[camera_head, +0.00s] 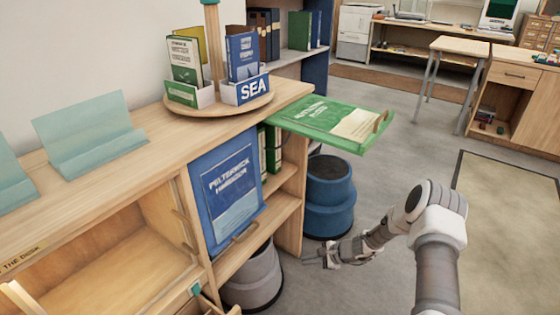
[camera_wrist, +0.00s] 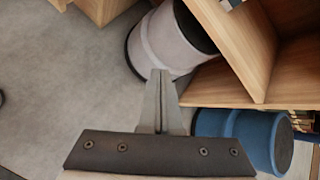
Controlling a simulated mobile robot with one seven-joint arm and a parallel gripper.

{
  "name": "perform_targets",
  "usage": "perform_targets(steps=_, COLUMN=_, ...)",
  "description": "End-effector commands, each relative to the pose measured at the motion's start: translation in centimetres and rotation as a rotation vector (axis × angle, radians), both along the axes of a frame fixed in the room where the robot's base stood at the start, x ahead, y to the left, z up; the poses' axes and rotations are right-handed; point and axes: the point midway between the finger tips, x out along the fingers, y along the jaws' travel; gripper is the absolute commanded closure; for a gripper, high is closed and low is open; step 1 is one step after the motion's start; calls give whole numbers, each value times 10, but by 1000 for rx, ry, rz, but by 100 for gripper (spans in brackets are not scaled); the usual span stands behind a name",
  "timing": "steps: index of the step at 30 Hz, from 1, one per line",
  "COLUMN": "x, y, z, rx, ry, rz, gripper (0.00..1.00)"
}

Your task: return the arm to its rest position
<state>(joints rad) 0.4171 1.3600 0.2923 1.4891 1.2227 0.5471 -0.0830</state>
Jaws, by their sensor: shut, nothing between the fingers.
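My gripper (camera_head: 324,259) is at the end of my arm, low over the grey floor, to the right of the grey bin and below the blue bin in the head view. Its fingers also show in the wrist view (camera_wrist: 161,80), closed together with nothing between them. My arm reaches in from the lower right and bends to the left at a white joint. No object is held.
A grey bin (camera_head: 254,280) and a blue bin (camera_head: 329,197) stand by the wooden shelf unit (camera_head: 293,197). A green panel (camera_head: 335,121) juts out from the shelf top above the blue bin. A blue panel (camera_head: 227,192) hangs on the front. Floor (camera_head: 385,290) around my arm is clear.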

Motion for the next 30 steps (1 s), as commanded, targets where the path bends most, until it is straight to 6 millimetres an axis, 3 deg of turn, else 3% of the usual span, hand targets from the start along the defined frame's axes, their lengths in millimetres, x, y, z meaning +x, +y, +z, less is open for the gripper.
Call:
perform_targets(steps=1, x=5, y=0, z=25, rx=-26, ry=-32, rz=47, gripper=100)
perform_targets(steps=3, x=7, y=2, z=54, rx=-60, ry=-69, rz=114, gripper=100)
perform_targets(steps=14, x=-12, y=10, z=197, rx=-251, ry=-233, rz=422, gripper=100)
perform_targets(steps=23, x=-52, y=14, z=290, rx=-410, ry=-331, rz=624, gripper=100)
perform_targets(steps=30, x=-101, y=12, z=358, rx=-559, ry=-403, rz=774, gripper=100)
